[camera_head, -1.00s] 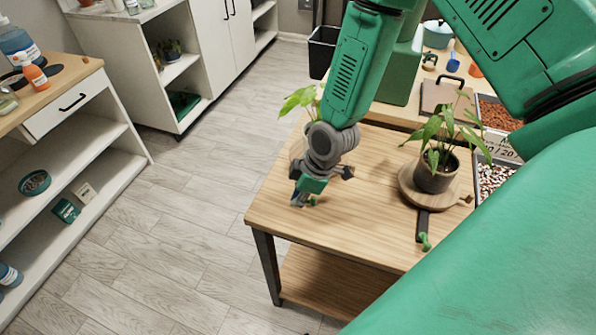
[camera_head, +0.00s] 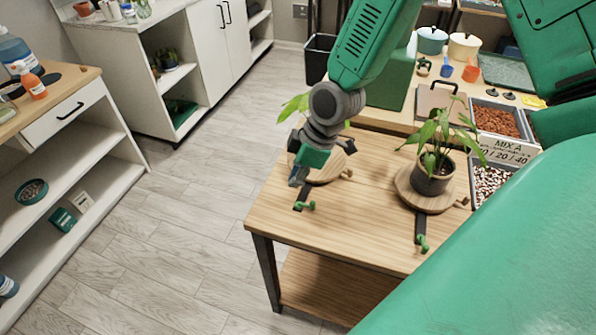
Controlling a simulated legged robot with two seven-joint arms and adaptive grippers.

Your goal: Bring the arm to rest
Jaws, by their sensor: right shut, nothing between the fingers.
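My right gripper (camera_head: 297,182) is shut and empty. It hangs in the air over the left part of the wooden table (camera_head: 345,225), with its green and grey arm coming down from the top. A round wooden board (camera_head: 330,170) lies behind it, with a black and green tool (camera_head: 304,203) at its front. A plant with light green leaves (camera_head: 291,108) is mostly hidden behind the gripper and wrist. A potted plant (camera_head: 432,178) stands upright on a second round board (camera_head: 405,190). My left gripper is not in view.
A second black and green tool (camera_head: 421,232) lies at the table's front right. Trays of brown pellets (camera_head: 495,121) and pebbles (camera_head: 490,180) stand to the right. A shelf unit (camera_head: 95,150) stands at the left. The floor (camera_head: 190,220) between is clear.

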